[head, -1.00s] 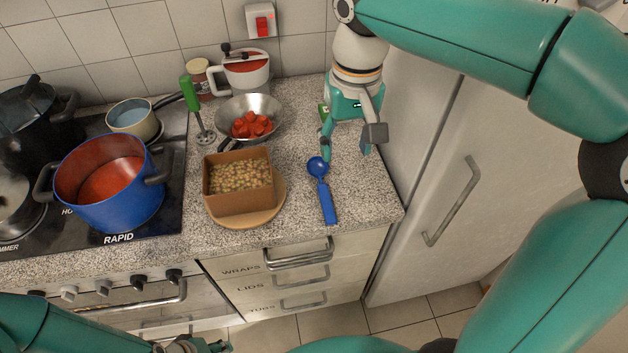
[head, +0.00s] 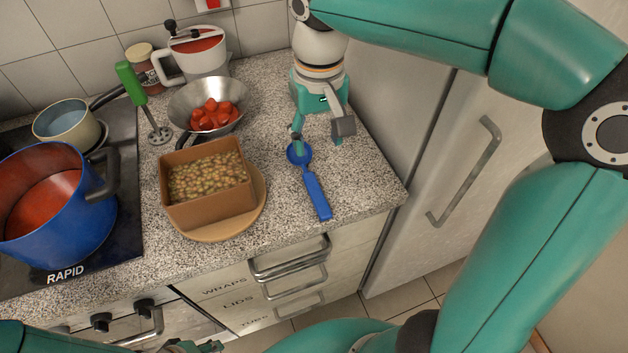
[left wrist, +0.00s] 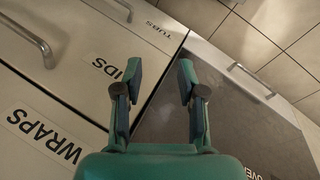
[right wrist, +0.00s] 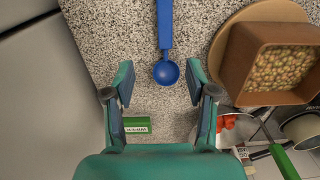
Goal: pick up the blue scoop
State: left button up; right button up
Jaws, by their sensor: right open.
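The blue scoop (head: 315,190) lies flat on the speckled counter, its round bowl toward the back and its handle toward the front edge. My right gripper (head: 317,143) is open and points down just behind the scoop's bowl, with one finger close to the bowl. In the right wrist view the scoop (right wrist: 165,45) lies ahead, its bowl roughly between the fingertips of my right gripper (right wrist: 160,75). I cannot tell whether a finger touches it. My left gripper (left wrist: 158,75) is open and empty in front of the drawers, low and away from the counter top.
A brown box of beans (head: 165,205) stands on a round wooden board (head: 258,205) left of the scoop. A metal bowl (head: 180,105) with red pieces is behind. A fridge (head: 420,130) borders the right side. A green box (right wrist: 136,124) lies near my right gripper.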

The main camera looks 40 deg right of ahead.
send_over(313, 184)
jog(key=f, duration=0.6)
jog(key=shift+s+d+f, duration=0.1)
jog(key=shift+d+f, duration=0.1)
jog(key=shift+f, duration=0.2)
jog(key=shift+a+f, duration=0.2)
jog(key=shift+f, duration=2.85)
grip_shut()
